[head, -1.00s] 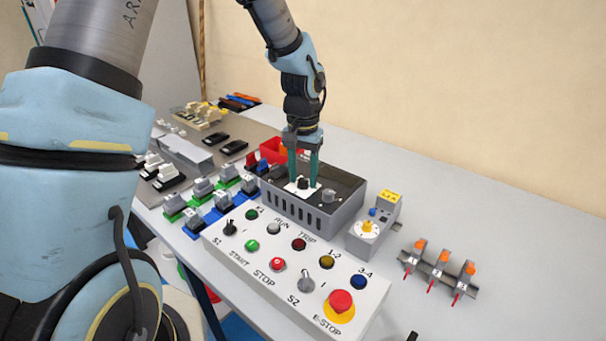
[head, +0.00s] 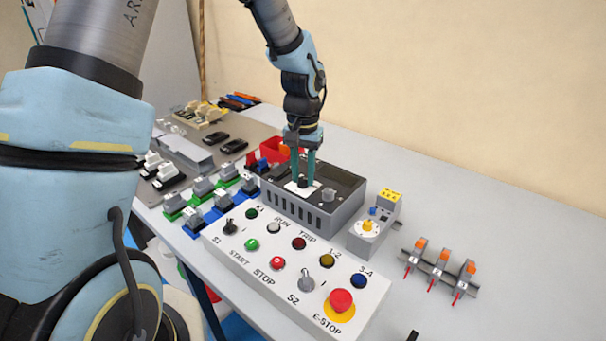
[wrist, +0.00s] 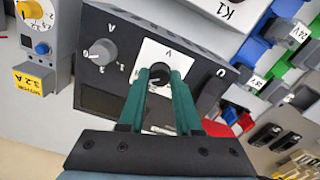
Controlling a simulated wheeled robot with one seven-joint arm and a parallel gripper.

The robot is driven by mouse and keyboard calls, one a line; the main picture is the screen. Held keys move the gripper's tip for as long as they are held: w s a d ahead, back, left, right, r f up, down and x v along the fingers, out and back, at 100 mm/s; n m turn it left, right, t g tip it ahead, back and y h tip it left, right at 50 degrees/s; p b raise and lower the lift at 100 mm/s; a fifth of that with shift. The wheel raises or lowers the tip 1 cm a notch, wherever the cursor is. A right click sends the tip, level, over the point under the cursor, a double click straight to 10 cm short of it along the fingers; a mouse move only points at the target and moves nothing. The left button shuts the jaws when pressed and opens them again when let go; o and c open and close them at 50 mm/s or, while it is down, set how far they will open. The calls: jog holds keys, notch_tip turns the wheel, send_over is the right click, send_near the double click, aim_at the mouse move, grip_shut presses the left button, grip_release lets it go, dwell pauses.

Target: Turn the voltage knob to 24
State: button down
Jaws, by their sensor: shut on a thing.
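The power supply (head: 345,212) is a dark grey box with a slotted front, standing behind the white button panel. The voltage knob (wrist: 160,72) is black and round, on a white plate marked V (wrist: 167,57). My gripper (head: 304,183) comes down from above with its green fingers on either side of this knob. In the wrist view the fingers (wrist: 160,76) are shut on the knob. The knob's pointer and most of the scale figures are hidden or too small to read. A grey knob marked A (wrist: 103,52) sits beside it on the same box.
The button panel (head: 240,268) with its red E-stop (head: 341,300) stands in front. A grey unit with a yellow dial (head: 370,226) and several orange-topped terminals (head: 441,256) are at right. Blue and green terminal blocks (head: 205,203) and a red bin (head: 273,148) are at left. The table's back right is clear.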

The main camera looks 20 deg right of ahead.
aim_at(303, 178)
jog(key=n+b, duration=0.1)
jog(key=n, duration=0.4)
jog(key=shift+d+n, duration=0.1)
jog(key=shift+n, duration=0.2)
jog(key=n, duration=0.5)
jog(key=shift+r+p, duration=0.1)
jog(key=shift+p, duration=0.2)
jog(key=shift+n, duration=0.3)
jog(key=c, duration=0.6)
grip_release()
notch_tip(303, 178, up, 11)
jog(key=b, duration=0.1)
jog(key=shift+b, duration=0.4)
jog(key=shift+f, duration=0.2)
